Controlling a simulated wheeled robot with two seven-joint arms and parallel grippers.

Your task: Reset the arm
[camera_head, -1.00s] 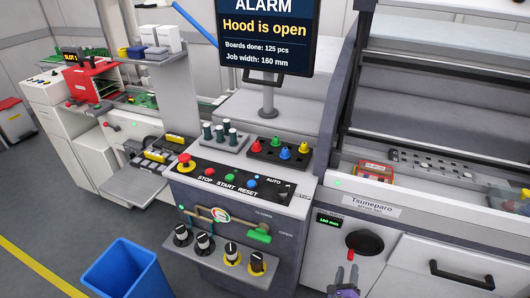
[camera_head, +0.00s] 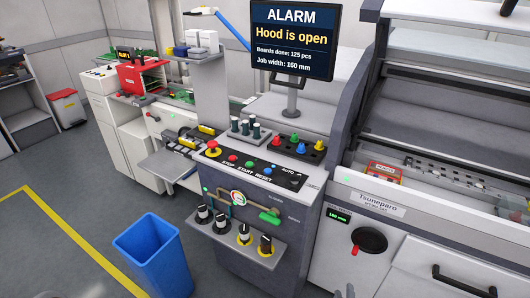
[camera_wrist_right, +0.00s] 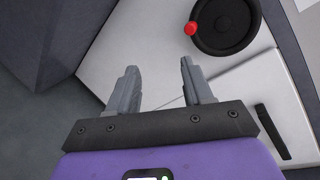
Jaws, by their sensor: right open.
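My right gripper (camera_wrist_right: 160,87) is open and empty in the right wrist view, its two grey fingers apart. It points toward the white front of the machine, below and left of a black round handwheel (camera_wrist_right: 226,24) with a red knob. In the head view only a fingertip of my right gripper (camera_head: 349,290) shows at the bottom edge, below the same handwheel (camera_head: 369,241). My left gripper is not seen.
The control panel (camera_head: 250,167) with coloured buttons stands at centre, below a screen (camera_head: 294,40) reading "Hood is open". A blue bin (camera_head: 154,262) stands on the floor at left. A black drawer handle (camera_head: 464,281) is at lower right.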

